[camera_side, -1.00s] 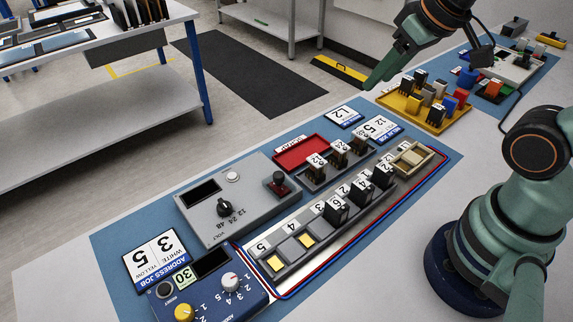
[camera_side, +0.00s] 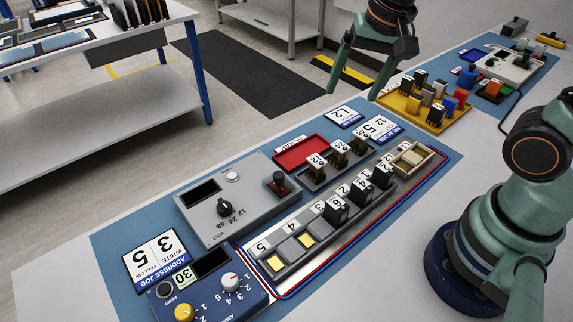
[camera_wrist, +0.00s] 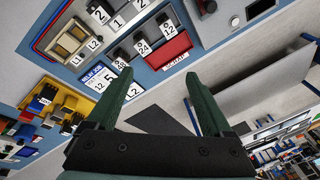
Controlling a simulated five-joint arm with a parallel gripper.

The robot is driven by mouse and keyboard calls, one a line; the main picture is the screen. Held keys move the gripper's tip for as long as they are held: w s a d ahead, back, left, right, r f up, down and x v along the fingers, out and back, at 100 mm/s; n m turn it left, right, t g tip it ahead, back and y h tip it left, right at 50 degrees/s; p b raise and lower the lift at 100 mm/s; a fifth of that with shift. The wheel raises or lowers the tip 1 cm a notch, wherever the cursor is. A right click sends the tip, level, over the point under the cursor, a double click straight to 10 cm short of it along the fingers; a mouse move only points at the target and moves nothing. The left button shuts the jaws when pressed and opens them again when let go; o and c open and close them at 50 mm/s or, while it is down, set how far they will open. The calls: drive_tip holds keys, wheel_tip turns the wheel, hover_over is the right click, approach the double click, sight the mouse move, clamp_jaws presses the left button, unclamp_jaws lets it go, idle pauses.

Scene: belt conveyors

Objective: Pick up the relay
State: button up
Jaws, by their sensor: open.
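Several dark relays stand in a short rack behind the rail: one marked 12 (camera_side: 315,170), one marked 24 (camera_side: 339,157) and one marked 48 (camera_side: 358,146). In the wrist view their labels read 12 (camera_wrist: 166,28), 24 (camera_wrist: 143,47) and 48 (camera_wrist: 119,63). More black relays (camera_side: 336,212) sit in the numbered rail (camera_side: 290,263). A relay job card (camera_side: 380,129) reads 12 and 5. My gripper (camera_side: 352,95) is open and empty, high above the back edge of the bench, apart from the relays. Its two fingers also show in the wrist view (camera_wrist: 160,76).
A red scrap tray (camera_side: 299,156) lies behind the rack. A grey tester box (camera_side: 205,226) with knobs stands left of it. A yellow tray of coloured blocks (camera_side: 434,126) is at the back right. A blue address box (camera_side: 240,300) is at the front.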

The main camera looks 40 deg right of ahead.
sight(317, 160)
drive_tip(key=w+a+f+m+g, duration=0.1)
drive_tip(key=f+m, duration=0.2)
drive_tip(key=f, duration=0.3)
drive_tip(key=w+a+f+m+g, duration=0.1)
drive_tip(key=f+m, duration=0.2)
drive_tip(key=f, duration=0.4)
drive_tip(key=w+a+f+m+g, duration=0.1)
drive_tip(key=a+f+m, duration=0.1)
drive_tip(key=f+m, duration=0.2)
drive_tip(key=shift+w+f, duration=0.2)
drive_tip(key=shift+f, duration=0.45)
drive_tip(key=shift+w+f, duration=0.2)
drive_tip(key=shift+f, duration=0.4)
clamp_jaws()
